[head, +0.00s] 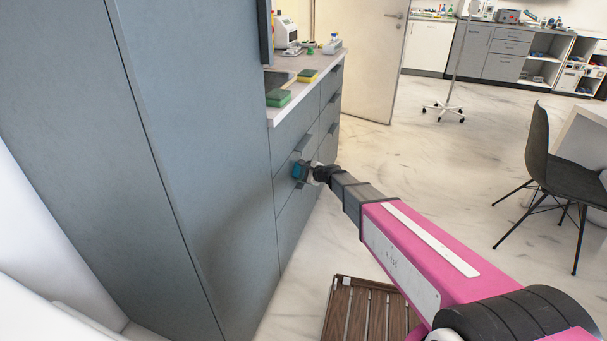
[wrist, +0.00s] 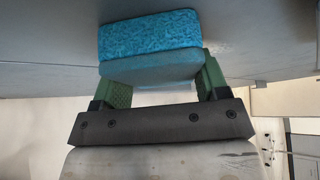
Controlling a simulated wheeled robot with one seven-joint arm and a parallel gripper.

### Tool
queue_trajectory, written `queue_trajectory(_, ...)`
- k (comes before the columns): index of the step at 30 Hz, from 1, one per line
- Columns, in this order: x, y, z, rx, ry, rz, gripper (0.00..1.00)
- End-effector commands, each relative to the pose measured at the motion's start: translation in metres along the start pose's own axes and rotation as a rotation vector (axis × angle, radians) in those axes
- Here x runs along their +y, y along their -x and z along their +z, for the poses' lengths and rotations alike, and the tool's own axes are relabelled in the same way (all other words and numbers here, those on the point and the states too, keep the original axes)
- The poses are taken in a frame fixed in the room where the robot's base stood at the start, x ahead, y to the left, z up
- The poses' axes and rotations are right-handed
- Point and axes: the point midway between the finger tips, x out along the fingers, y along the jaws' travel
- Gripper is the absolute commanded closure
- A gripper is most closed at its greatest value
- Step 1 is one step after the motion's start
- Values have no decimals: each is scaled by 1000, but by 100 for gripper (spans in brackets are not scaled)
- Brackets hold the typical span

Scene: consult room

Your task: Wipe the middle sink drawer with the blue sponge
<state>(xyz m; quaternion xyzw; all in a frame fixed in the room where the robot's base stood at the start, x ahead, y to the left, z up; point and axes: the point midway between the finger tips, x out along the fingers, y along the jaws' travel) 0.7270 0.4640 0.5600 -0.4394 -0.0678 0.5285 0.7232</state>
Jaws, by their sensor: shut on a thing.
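The blue sponge (wrist: 150,38) is held between the green fingers of my gripper (wrist: 155,80) in the wrist view. In the head view the sponge (head: 299,170) is small, at the end of my gripper (head: 312,173), right by the grey drawer fronts under the counter. The middle sink drawer (head: 290,186) is behind it, partly hidden by the sponge and gripper. In the wrist view the sponge's far face is against or very close to a grey front (wrist: 55,60); I cannot tell for sure if it touches. The drawers look shut.
A green sponge (head: 278,97) and a yellow sponge (head: 307,75) lie on the counter (head: 290,103) above. A tall grey cabinet (head: 190,130) stands at left. A wooden slatted piece (head: 368,312) is on the floor below my arm. A dark chair (head: 550,150) stands at right; floor between is clear.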

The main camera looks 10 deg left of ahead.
Motion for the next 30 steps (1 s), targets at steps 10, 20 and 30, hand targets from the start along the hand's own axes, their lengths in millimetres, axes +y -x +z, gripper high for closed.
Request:
queue_trajectory(10,-17,-9,-15,0,1,0,51)
queue_trajectory(20,-29,-14,-25,0,0,0,51)
queue_trajectory(30,-43,-24,-37,0,-1,-1,51)
